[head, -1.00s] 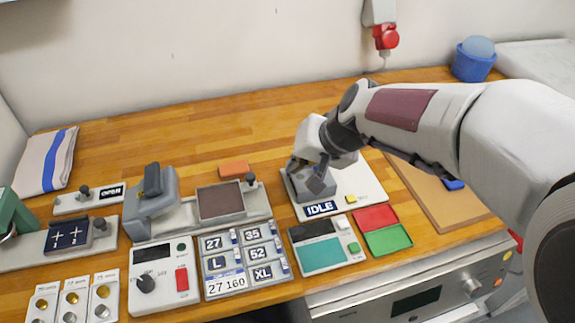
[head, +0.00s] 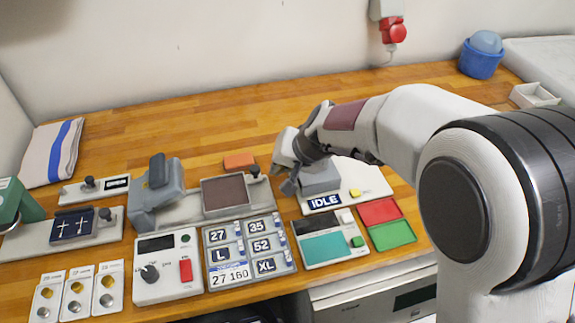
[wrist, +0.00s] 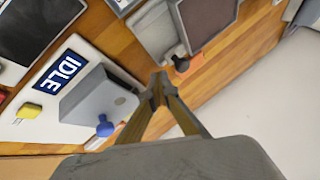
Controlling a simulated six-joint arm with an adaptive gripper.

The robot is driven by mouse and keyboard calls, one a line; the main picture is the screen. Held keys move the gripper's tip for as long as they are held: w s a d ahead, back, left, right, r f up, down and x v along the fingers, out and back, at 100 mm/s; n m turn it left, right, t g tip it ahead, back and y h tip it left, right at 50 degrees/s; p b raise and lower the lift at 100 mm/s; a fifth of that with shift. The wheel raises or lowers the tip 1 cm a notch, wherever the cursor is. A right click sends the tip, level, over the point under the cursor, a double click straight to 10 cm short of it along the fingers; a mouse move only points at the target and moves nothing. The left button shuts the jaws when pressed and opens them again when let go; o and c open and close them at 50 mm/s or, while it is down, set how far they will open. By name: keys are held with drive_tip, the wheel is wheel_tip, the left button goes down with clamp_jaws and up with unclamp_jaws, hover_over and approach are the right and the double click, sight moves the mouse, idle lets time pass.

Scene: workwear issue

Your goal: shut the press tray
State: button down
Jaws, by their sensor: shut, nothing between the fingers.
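The press (head: 158,190) is a grey machine with a dark handle at the left of centre. Its tray (head: 191,213) extends out to the right of the press head, with a dark brown pad (head: 226,191) uncovered. A black knob (head: 253,171) stands at the tray's right end. The wrist view also shows the brown pad (wrist: 207,18) and the dark knob (wrist: 180,60). My gripper (head: 289,189) is shut and empty, just right of the knob and apart from it. In the wrist view, its fingertips (wrist: 157,88) are close together below the knob.
A white station marked IDLE (head: 324,202) with a grey block (head: 322,181) is right beside my gripper. An orange block (head: 239,160) lies behind the knob. A panel of size labels (head: 248,254) stands in front of the tray. The bench behind is clear.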

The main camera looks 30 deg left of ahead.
sight(242, 192)
drive_tip(key=shift+s+a+f, duration=0.1)
drive_tip(key=shift+s+a, duration=0.1)
drive_tip(key=shift+a, duration=0.35)
drive_tip(key=shift+s+a+f, duration=0.1)
drive_tip(key=shift+s+a, duration=0.1)
drive_tip(key=shift+a, duration=0.35)
drive_tip(key=s+a, duration=0.7)
drive_tip(key=shift+s+a, duration=0.35)
drive_tip(key=shift+a, duration=0.05)
drive_tip(key=shift+d, duration=0.15)
drive_tip(key=shift+w+d+r, duration=0.15)
drive_tip(key=shift+w+d, duration=0.15)
drive_tip(key=shift+d, duration=0.45)
drive_tip(key=shift+w+d+r, duration=0.15)
drive_tip(key=shift+d+r, duration=0.1)
drive_tip(key=shift+d, duration=0.35)
drive_tip(key=shift+w+d+r, duration=0.15)
drive_tip(key=shift+d+r, duration=0.1)
drive_tip(key=shift+d, duration=0.35)
drive_tip(key=v, duration=0.9)
